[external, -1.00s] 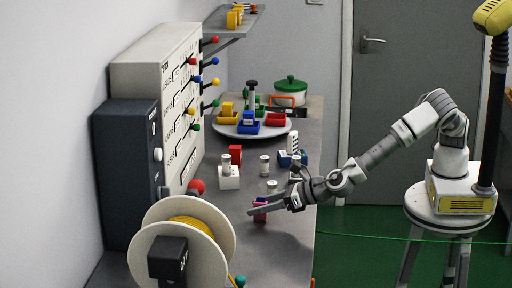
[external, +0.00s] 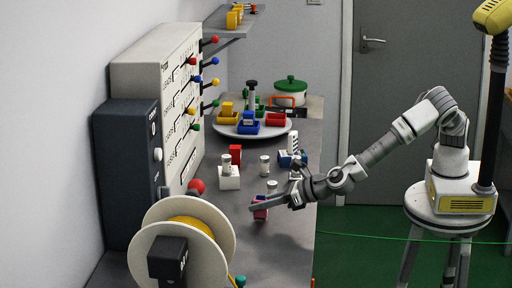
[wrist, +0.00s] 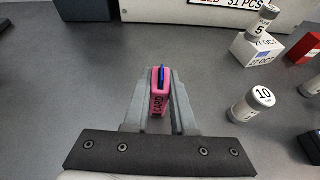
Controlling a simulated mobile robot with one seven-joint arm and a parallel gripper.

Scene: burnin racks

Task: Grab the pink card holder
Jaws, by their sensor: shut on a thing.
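The pink card holder (wrist: 161,100) stands between my two fingers in the wrist view. It is marked "CARD" and has a dark blue piece in its top. In the external view the pink card holder (external: 260,212) shows at the tips of my gripper (external: 268,204), near the front of the grey bench. My gripper (wrist: 160,95) is shut on it, with a finger against each side. Whether its base touches the bench is hard to tell.
A white cylinder marked 10 (wrist: 252,104) stands to the right, near a white block (wrist: 257,52) bearing a cylinder marked 5. A red block (wrist: 305,47) is at the far right. A cable reel (external: 158,222) stands at the bench's front left. Bench left of the holder is clear.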

